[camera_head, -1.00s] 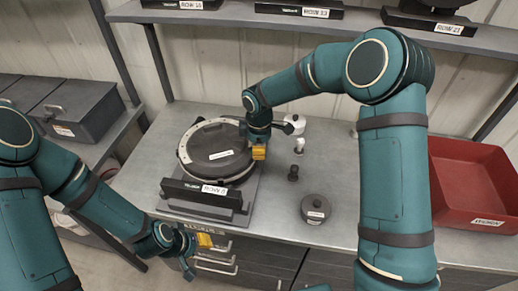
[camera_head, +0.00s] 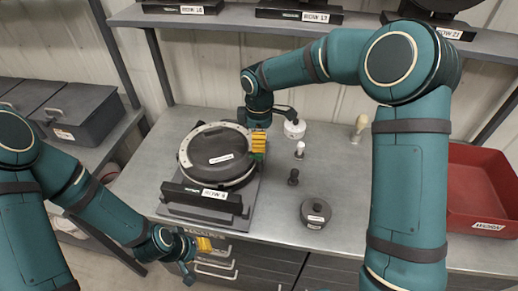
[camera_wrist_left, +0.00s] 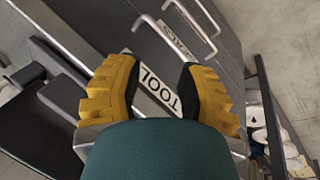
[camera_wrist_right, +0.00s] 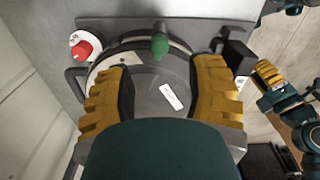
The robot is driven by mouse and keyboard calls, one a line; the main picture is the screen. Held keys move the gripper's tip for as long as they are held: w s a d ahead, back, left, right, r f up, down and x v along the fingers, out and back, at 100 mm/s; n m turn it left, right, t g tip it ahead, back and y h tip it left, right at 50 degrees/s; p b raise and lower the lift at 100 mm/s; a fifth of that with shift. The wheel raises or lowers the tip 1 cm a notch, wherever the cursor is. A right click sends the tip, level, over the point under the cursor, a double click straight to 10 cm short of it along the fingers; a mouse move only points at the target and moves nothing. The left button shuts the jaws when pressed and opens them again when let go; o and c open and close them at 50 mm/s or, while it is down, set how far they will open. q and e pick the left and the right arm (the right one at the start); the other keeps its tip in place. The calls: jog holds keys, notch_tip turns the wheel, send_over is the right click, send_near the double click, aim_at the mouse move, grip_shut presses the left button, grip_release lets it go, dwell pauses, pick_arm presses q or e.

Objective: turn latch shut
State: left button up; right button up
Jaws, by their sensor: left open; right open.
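The seed meter (camera_head: 208,151), a round dark lid inside a pale ring, sits on a grey stand on the bench. A green-knobbed latch (camera_wrist_right: 160,46) shows at its rim in the right wrist view. My right gripper (camera_head: 258,141) is open at the meter's right side. In the right wrist view the knob appears between the spread fingers, a little beyond their tips; I cannot tell if they touch it. In the head view the gripper hides most of the latch. My left gripper (camera_head: 204,244) is open and empty near the bench's front edge, by the drawers.
A lidded dark pot (camera_head: 316,213), a dark peg (camera_head: 293,177) and a white-topped peg (camera_head: 300,149) stand right of the meter. A white round part (camera_head: 294,129) is behind. A red bin (camera_head: 482,190) is at the right. A shelf (camera_head: 230,20) runs overhead.

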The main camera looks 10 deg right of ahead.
notch_tip(320, 180, up, 5)
jog(key=shift+r, duration=0.2)
jog(key=shift+f, duration=0.1)
dwell(0.4)
